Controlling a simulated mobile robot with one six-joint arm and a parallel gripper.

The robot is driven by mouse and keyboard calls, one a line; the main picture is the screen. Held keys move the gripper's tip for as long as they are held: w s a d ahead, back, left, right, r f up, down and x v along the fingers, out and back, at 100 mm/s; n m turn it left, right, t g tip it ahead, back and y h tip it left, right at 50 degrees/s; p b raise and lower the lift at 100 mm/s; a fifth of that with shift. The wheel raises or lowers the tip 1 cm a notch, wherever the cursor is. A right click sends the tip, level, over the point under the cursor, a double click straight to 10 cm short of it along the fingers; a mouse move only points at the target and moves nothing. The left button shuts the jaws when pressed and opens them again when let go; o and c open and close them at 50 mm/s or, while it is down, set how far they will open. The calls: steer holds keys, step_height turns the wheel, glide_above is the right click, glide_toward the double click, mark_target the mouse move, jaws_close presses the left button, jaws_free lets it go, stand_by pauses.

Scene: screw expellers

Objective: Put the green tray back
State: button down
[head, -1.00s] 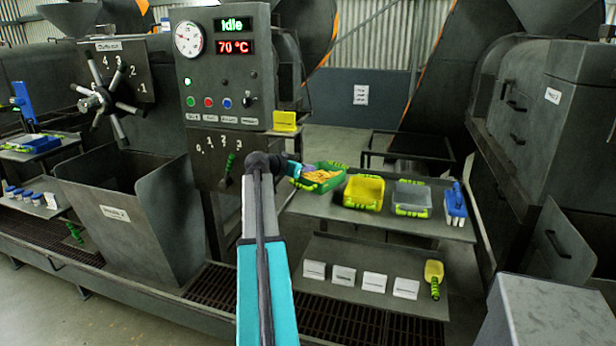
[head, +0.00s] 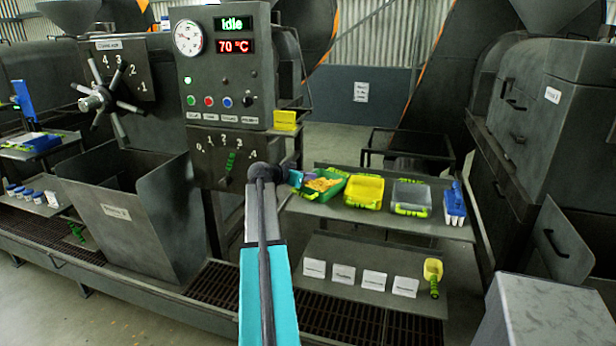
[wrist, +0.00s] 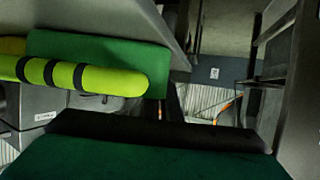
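The green tray (head: 336,192), with yellow-green handles and yellow-orange contents, is at the left end of the upper shelf (head: 420,226). It sits slightly askew beside the yellow tray; I cannot tell if it fully rests on the shelf. My gripper (head: 294,179) is at its left end, mostly hidden behind my wrist. It appears shut on the green tray, though the fingertips are not clear. In the wrist view a banded yellow-green handle (wrist: 90,76) lies across a green surface close to the camera. Dark green fills the bottom there.
Right of the green tray stand a yellow tray (head: 364,190), a grey tray (head: 411,194) and a blue holder (head: 455,205). Below are several white cards and a yellow scoop (head: 433,270). The control panel (head: 221,70) and a large chute (head: 120,205) are at left.

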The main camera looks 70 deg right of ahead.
steer(key=shift+f, duration=0.1)
steer(key=c, duration=2)
jaws_free()
steer(key=b+v, duration=0.2)
steer(key=v, duration=1)
